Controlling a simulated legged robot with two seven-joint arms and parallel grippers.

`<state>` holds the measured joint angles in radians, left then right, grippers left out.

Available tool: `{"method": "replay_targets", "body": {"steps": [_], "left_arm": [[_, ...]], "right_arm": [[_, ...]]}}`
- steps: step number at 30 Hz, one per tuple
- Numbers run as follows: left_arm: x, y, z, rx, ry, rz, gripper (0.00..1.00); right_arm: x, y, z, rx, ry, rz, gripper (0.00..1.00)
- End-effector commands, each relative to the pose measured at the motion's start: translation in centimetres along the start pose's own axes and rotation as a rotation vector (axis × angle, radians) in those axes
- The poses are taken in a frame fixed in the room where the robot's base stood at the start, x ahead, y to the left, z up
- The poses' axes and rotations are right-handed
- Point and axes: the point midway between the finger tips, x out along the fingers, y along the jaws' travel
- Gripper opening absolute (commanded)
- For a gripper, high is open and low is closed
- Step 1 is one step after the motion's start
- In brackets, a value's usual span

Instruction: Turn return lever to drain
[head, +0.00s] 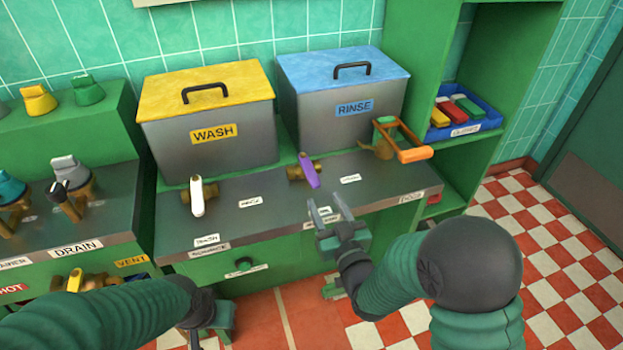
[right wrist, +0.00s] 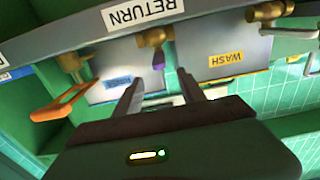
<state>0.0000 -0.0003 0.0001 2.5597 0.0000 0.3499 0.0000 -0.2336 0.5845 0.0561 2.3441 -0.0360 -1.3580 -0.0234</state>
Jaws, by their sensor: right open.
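The purple lever (head: 308,170) sits on a brass valve (head: 296,172) in front of the rinse tank (head: 340,110). It points toward the counter's front edge, slightly right. In the right wrist view the purple lever (right wrist: 158,58) hangs from its valve beside an upside-down RETURN label (right wrist: 143,14). My right gripper (head: 327,207) is open and empty, over the counter's front edge, in front of the lever and apart from it. In the wrist view its two fingers (right wrist: 161,83) point toward the lever. My left gripper (head: 203,328) is low at the bottom edge, its jaws unclear.
A white lever (head: 197,198) stands left, before the yellow-lidded wash tank (head: 210,115). An orange-handled valve (head: 400,150) stands right of the purple lever. Small white labels lie around the levers, mostly unreadable. A DRAIN label (head: 77,248) marks the left counter. Checkered floor (head: 560,250) is clear at right.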

Motion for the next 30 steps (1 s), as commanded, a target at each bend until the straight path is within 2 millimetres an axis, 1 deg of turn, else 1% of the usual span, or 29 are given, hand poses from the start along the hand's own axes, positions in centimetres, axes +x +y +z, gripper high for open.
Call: {"method": "replay_targets", "body": {"steps": [1,6,9,12,15,17,23,24,30], "left_arm": [[0.3,0.0,0.1,0.000,0.000,0.000,0.00],[0.9,0.0,0.2,0.000,-0.001,0.000,0.00],[1.3,0.0,0.3,0.000,-0.001,0.000,0.00],[1.5,0.0,0.4,0.000,-0.001,0.000,0.00],[1.6,0.0,0.4,0.000,-0.001,0.000,0.00],[1.6,0.0,0.4,0.000,-0.001,0.000,0.00],[1.6,0.0,0.4,0.000,-0.001,0.000,0.00],[1.6,0.0,0.4,0.000,-0.001,0.000,0.00],[1.6,0.0,0.4,0.000,-0.001,0.000,0.00]], "right_arm": [[1.4,0.0,0.2,0.000,0.002,0.000,0.47],[5.8,0.1,0.2,0.000,0.002,0.001,0.47],[8.1,0.1,0.2,-0.001,0.001,0.001,0.47],[9.8,0.1,0.2,-0.001,0.001,0.001,0.47],[10.7,0.1,0.1,-0.001,0.000,0.001,0.47],[10.9,0.1,0.1,-0.001,-0.001,0.001,0.47],[11.0,0.1,0.0,0.000,-0.001,0.001,0.47],[11.0,0.1,0.0,0.000,-0.001,0.001,0.46],[11.0,0.1,0.0,0.000,-0.001,0.001,0.20]]}}
